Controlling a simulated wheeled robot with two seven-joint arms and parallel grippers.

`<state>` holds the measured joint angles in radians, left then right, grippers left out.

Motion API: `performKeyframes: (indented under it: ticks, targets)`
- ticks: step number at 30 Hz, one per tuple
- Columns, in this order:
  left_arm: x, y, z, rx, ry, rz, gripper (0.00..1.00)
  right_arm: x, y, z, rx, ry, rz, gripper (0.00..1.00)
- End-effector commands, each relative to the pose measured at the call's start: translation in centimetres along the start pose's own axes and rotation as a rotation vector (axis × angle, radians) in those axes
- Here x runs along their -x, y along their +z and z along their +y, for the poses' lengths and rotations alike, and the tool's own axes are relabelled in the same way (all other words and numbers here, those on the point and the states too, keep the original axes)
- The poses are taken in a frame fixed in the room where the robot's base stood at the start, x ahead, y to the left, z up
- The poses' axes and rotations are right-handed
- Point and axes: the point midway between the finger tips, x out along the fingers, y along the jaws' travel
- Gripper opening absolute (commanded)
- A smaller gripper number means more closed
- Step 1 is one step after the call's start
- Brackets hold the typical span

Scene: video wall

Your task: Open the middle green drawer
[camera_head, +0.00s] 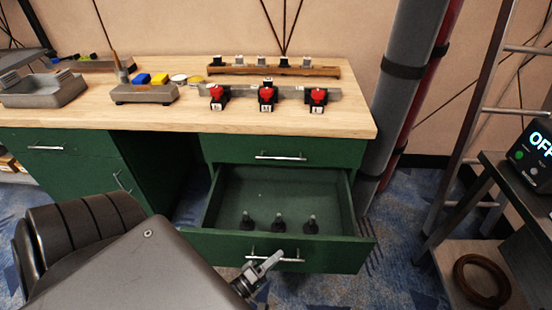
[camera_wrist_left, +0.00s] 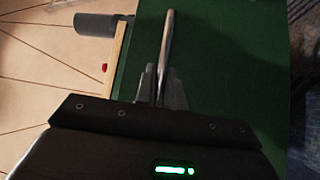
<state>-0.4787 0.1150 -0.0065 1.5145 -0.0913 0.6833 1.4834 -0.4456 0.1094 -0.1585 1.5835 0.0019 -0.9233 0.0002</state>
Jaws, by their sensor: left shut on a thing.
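The middle green drawer (camera_head: 345,250) stands pulled out below the shut top drawer (camera_head: 250,148) in the head view. Inside it, several small dark pegs with light tips stand upright near the front. Its silver bar handle (camera_head: 292,260) is on the front face. My left gripper (camera_head: 262,266) is at the left part of that handle, with its fingers shut on it. In the left wrist view the handle (camera_wrist_left: 167,50) runs up from between the fingers (camera_wrist_left: 160,88), in front of the green drawer face (camera_wrist_left: 235,75). My right gripper is not in view.
The wooden worktop (camera_head: 345,118) carries red switches, a rack and a grey tray (camera_head: 45,92). A grey pipe (camera_head: 395,100) rises just right of the bench. A ladder (camera_head: 475,120) and a dark stand with a coil (camera_head: 482,280) are further right. Blue carpet lies around the drawer.

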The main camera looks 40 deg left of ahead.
Motion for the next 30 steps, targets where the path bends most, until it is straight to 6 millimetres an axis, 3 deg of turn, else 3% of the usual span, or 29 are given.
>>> performKeyframes:
  ticks: [15,16,20,30]
  targets:
    - [0.46,0.48,0.1,0.0,0.0,-0.001,0.0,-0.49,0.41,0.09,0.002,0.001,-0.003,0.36]
    - [0.46,0.48,0.1,0.0,0.0,-0.001,0.15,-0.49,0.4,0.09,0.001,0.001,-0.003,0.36]
    - [0.45,0.47,0.1,0.0,0.0,-0.001,0.32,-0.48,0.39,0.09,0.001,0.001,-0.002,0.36]
    - [0.75,0.45,0.08,0.0,0.0,0.0,0.32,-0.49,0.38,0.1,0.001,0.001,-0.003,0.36]
